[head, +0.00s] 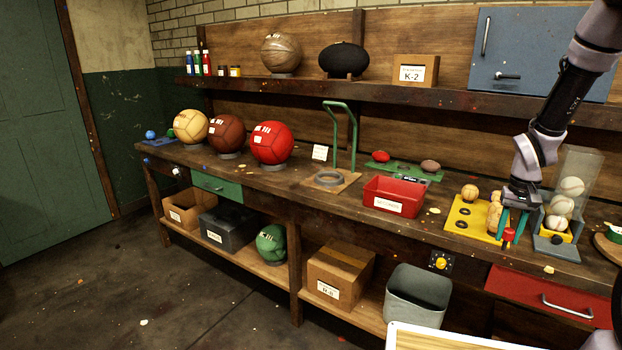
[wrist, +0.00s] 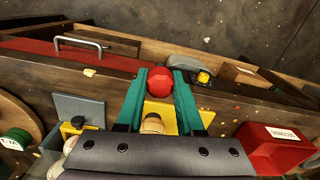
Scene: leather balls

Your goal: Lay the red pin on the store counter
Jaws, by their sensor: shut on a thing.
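The red pin (head: 508,235) is between the teal fingertips of my gripper (head: 511,226) in the head view, above the workbench's front edge at the right. In the wrist view its round red end (wrist: 158,84) shows between the tips of my gripper (wrist: 159,86), which is shut on it. The rest of the pin is hard to make out. A pale-edged, wood-topped surface (head: 440,341) shows at the bottom of the head view, mostly cut off; I cannot tell whether it is the store counter.
The yellow board (head: 466,214) with dark holes and tan balls lies beside my gripper. A clear holder with white balls (head: 560,206) stands at right. The red bin (head: 394,196) is to the left. A red drawer (head: 540,292) and grey bin (head: 418,294) are below.

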